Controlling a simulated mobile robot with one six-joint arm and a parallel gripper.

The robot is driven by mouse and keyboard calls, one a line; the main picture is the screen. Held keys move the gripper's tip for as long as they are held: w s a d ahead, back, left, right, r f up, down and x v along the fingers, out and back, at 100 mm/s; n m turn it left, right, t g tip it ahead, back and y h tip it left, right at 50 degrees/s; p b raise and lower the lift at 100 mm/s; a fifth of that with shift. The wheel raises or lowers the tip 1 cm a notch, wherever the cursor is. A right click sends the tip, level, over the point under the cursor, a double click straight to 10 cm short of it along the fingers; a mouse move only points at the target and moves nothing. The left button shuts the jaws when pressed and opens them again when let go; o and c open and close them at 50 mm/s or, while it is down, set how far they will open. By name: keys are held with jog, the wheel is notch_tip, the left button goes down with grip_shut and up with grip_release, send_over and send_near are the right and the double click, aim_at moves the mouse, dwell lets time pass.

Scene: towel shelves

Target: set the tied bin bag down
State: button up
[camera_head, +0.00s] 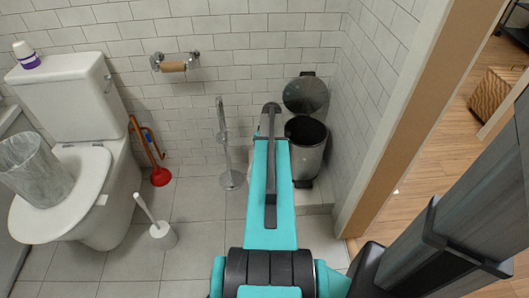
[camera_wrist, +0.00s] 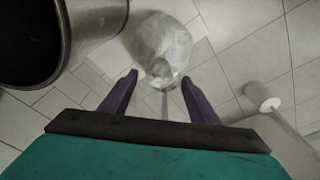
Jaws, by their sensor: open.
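The tied bin bag (camera_wrist: 162,42) is a pale, translucent bundle in the wrist view. It appears to rest on the tiled floor beside the pedal bin, with its gathered neck towards me. My gripper (camera_wrist: 160,82) is open, its two dark purple fingers spread either side of the neck, and neither is seen gripping it. In the head view my arm points down past the bin, and the bag is mostly hidden behind my gripper (camera_head: 271,108).
The metal pedal bin (camera_head: 307,150) stands right of my arm, its lid (camera_head: 305,95) raised. A stand (camera_head: 231,178), plunger (camera_head: 160,176) and toilet brush (camera_head: 162,235) are left. A translucent basket (camera_head: 35,170) sits on the toilet (camera_head: 85,195). A doorway edge is right.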

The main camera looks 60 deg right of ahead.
notch_tip(320, 180, up, 8)
jog(key=s+p, duration=0.1)
jog(key=shift+f, duration=0.15)
jog(key=shift+s+a, duration=0.1)
dwell(0.6)
jog(key=w+a+f+g+y, duration=0.15)
jog(key=a+f, duration=0.35)
jog(key=a, duration=0.6)
jog(key=w+a+f+g, duration=0.1)
jog(key=w+a+f, duration=0.3)
jog(key=a, duration=0.7)
jog(key=w+a+f+g, duration=0.1)
jog(key=w+a+f, duration=0.1)
jog(key=a+f, duration=0.6)
jog(key=s+a+f+g, duration=0.1)
jog(key=s+a+f, duration=0.1)
jog(key=s+a, duration=0.3)
jog(key=s+a+f+n+g+h, duration=0.1)
jog(key=s+a, duration=0.4)
jog(key=a, duration=0.8)
jog(key=s+a+f+n+g, duration=0.1)
jog(key=s+a+f, duration=0.3)
jog(key=a, duration=0.5)
jog(key=shift+s, duration=0.9)
